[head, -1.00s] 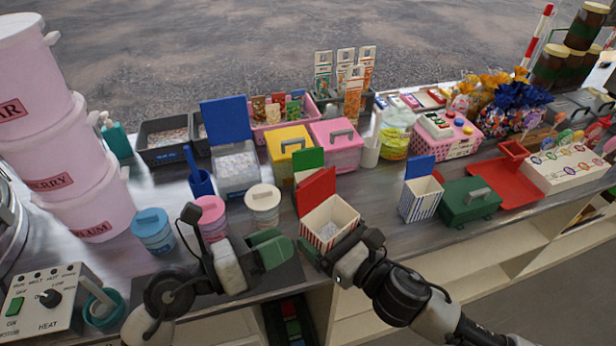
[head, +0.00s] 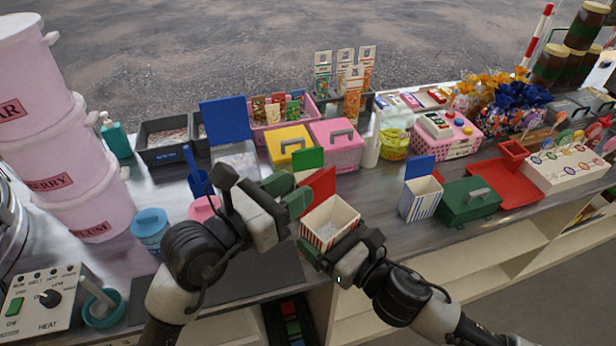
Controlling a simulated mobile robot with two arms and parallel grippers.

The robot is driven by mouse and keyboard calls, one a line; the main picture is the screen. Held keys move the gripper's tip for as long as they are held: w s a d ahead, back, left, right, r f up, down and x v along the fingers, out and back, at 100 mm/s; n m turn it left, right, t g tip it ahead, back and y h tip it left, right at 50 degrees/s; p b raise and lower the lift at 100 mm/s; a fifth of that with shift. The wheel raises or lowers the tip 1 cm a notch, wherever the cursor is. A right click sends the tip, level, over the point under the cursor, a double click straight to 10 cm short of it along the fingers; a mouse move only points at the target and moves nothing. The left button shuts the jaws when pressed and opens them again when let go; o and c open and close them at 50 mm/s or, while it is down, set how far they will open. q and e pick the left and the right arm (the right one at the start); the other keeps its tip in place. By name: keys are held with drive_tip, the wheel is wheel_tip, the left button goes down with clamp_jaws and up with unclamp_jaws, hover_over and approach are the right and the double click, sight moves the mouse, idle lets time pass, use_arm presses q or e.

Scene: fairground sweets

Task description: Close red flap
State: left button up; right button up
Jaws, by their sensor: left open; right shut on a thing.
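The red flap (head: 319,187) stands up, open, at the back left edge of a red-and-white striped box (head: 333,217). The box sits upright at the front of the counter with pale contents inside. My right gripper (head: 318,252) is at the box's front side, shut on its wall. My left gripper (head: 287,190) is open and empty, just left of the red flap at about the height of its upper part. I cannot tell whether it touches the flap.
A green flap (head: 309,158) stands behind the red one. A blue-striped box (head: 421,198) with a raised blue flap and a green lidded box (head: 468,203) stand to the right.

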sight(307, 180)
use_arm(q)
drive_tip(key=shift+x, duration=1.9)
clamp_jaws()
